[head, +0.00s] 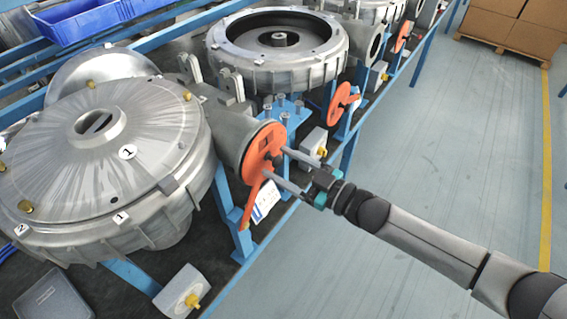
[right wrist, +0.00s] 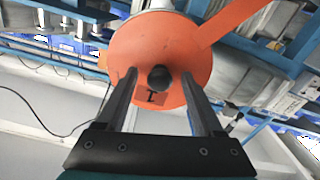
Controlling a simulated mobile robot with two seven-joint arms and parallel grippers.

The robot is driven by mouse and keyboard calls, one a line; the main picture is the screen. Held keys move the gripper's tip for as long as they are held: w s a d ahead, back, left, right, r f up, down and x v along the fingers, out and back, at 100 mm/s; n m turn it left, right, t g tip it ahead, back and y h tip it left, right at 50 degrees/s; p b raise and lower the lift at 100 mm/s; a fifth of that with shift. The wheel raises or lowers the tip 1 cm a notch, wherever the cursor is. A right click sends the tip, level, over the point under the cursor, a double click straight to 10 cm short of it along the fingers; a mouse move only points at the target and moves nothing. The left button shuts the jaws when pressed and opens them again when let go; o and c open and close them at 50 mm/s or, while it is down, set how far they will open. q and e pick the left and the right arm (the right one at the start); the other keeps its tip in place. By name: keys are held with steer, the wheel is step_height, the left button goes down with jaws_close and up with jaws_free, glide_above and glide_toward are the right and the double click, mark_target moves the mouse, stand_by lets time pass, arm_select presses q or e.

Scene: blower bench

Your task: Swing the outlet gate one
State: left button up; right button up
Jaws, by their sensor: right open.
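The outlet gate one (head: 258,152) is an orange disc on the outlet of the nearest blower, with a flat orange handle (head: 246,207) hanging down from it. In the right wrist view the disc (right wrist: 125,55) carries an upside-down mark 1, and its handle (right wrist: 235,28) runs to the upper right. My right gripper (head: 274,164) is open, its two fingers pointing at the disc. In the right wrist view the fingertips (right wrist: 159,76) lie either side of a dark round hub on the disc. I cannot tell whether they touch it. My left gripper is not in view.
The blower's ribbed grey housing (head: 95,165) fills the left side. A second, open housing (head: 225,62) stands behind it, with another orange gate (head: 343,101) to its right. A blue bin (head: 85,22) is at the back left.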

jaws_close()
stand_by(0.3)
stand_by(1.0)
